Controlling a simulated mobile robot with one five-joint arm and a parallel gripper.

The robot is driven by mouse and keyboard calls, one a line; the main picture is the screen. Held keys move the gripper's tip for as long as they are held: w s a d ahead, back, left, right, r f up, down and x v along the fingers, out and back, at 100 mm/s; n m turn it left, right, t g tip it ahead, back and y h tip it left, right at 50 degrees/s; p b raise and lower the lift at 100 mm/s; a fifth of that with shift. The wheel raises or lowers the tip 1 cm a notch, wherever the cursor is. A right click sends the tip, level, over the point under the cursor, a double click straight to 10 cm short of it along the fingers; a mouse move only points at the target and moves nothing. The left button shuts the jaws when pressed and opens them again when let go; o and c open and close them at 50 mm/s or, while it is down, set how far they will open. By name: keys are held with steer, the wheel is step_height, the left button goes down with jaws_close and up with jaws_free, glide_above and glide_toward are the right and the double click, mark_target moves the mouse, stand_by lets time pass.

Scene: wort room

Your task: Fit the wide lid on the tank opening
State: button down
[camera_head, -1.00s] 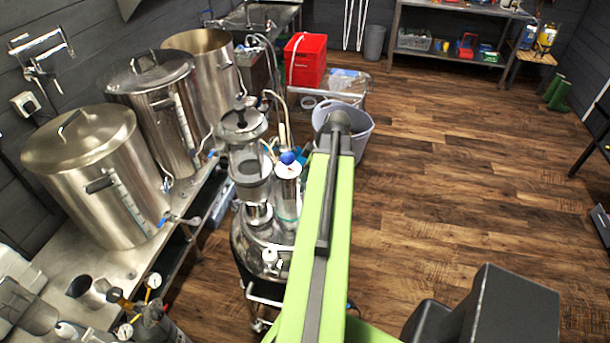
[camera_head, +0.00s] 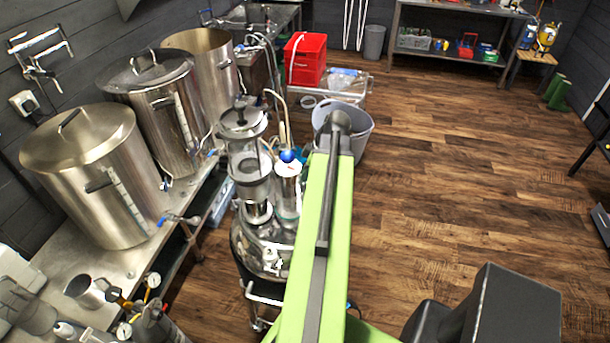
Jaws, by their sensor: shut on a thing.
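Three steel tanks stand in a row on the bench at left. The near tank (camera_head: 102,195) has a steel lid (camera_head: 80,133) with a dark bar handle on top. The middle tank (camera_head: 172,128) also has a lid (camera_head: 143,73) with a handle. The far tank (camera_head: 226,75) has an open top, and its inner wall shows. My green arm reaches away from me in the centre, to the right of the tanks. My gripper is not visible beyond the arm's far joint. I see no lid held in it, and I cannot tell which lid is the wide one.
A steel vessel with a glass column (camera_head: 248,165) stands close left of my arm. A grey bin (camera_head: 357,136) is beyond the arm's end, with a red crate (camera_head: 305,60) farther back. Gauges and jars crowd the bench's near end. The wooden floor (camera_head: 460,180) at right is clear.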

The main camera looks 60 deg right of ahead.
steer(key=shift+f, duration=0.3)
steer(key=c, duration=1.4)
jaws_free()
steer(key=shift+r, duration=0.15)
steer(key=p+v, duration=0.9)
steer(key=v, duration=0.1)
steer(key=shift+s+r+p, duration=0.2)
steer(key=shift+r+p, duration=0.15)
steer(key=shift+p, duration=0.05)
